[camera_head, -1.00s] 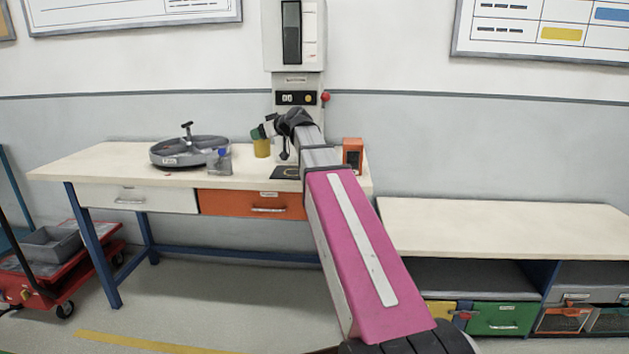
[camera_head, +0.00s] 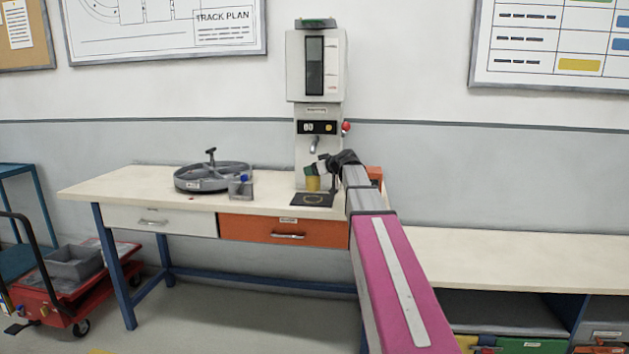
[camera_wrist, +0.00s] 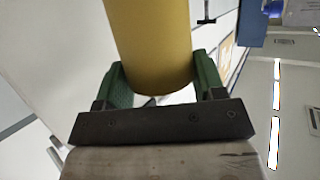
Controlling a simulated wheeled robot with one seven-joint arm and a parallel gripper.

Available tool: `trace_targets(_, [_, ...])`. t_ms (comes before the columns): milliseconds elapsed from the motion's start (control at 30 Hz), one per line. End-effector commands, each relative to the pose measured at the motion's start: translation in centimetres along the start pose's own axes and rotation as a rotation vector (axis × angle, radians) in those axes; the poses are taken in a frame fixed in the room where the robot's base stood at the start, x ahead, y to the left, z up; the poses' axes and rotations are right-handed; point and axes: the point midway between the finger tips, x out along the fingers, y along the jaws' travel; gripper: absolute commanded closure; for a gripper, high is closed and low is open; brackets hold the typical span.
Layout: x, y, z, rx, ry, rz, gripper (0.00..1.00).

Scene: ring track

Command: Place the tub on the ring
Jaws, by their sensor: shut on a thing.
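The tub (camera_head: 312,183) is a yellow cylinder, and it fills the upper middle of the wrist view (camera_wrist: 152,45). My gripper (camera_head: 316,169) has green fingers and is shut on the tub, one finger on each side in the wrist view (camera_wrist: 163,80). The ring (camera_head: 313,199) is a thin yellowish circle on a dark mat (camera_head: 298,203) at the foot of the dispenser. In the head view the tub appears just above and behind the ring. Whether its bottom touches the mat I cannot tell.
The white dispenser (camera_head: 316,65) with its spout (camera_head: 314,145) stands directly behind the tub. A grey round wheel-like tray (camera_head: 200,184) and a small clear box with blue inside (camera_head: 240,187) sit to the left on the bench (camera_head: 110,190). An orange box (camera_head: 375,174) is partly hidden behind my arm.

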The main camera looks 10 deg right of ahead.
Motion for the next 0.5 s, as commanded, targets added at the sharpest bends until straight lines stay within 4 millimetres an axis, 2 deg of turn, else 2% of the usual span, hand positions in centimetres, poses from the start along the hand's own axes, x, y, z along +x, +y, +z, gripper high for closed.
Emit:
trace_targets(300, [1.2, -0.1, 3.4, 0.003, -0.001, -0.001, 0.73])
trace_targets(500, [1.3, -0.1, 3.7, 0.001, 0.000, 0.000, 0.73])
